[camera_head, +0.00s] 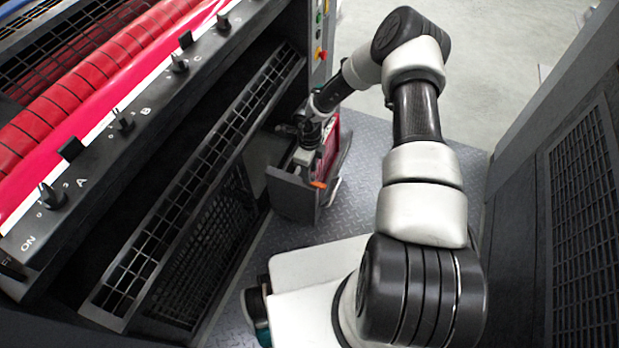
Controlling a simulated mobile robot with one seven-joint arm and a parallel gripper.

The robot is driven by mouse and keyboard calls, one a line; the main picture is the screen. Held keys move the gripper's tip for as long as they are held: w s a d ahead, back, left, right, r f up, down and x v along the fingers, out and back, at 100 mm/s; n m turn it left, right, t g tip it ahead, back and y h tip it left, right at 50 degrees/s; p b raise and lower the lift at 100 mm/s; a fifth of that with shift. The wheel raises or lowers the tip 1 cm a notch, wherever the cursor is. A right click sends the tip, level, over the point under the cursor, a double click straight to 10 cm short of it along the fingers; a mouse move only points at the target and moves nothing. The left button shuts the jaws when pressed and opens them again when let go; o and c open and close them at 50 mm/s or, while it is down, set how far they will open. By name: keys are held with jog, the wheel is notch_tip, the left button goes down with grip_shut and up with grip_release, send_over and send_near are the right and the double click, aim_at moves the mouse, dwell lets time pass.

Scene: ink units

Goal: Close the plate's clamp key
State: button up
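A dark rail with several black knob-like keys runs along the left machine, beside a pink-red plate (100,97). One key (50,195) is near the letters A and ON, another (123,120) is near B, and a third (180,63) is near C. A further key (222,22) is at the far end. I cannot tell which is the clamp key, or whether any is closed. My gripper (305,156) is low at a dark open box, to the right of the rail and away from the keys. Its fingers are too small and hidden to read.
The dark grey box (290,195) stands on the metal tread floor (350,210) and holds something red (331,145). Black grilles line the left machine below the rail. Another dark machine (565,190) stands at the right. Coloured buttons (320,53) are on a far panel.

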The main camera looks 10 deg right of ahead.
jog(key=shift+f, duration=1.4)
jog(key=shift+c, duration=0.5)
grip_shut()
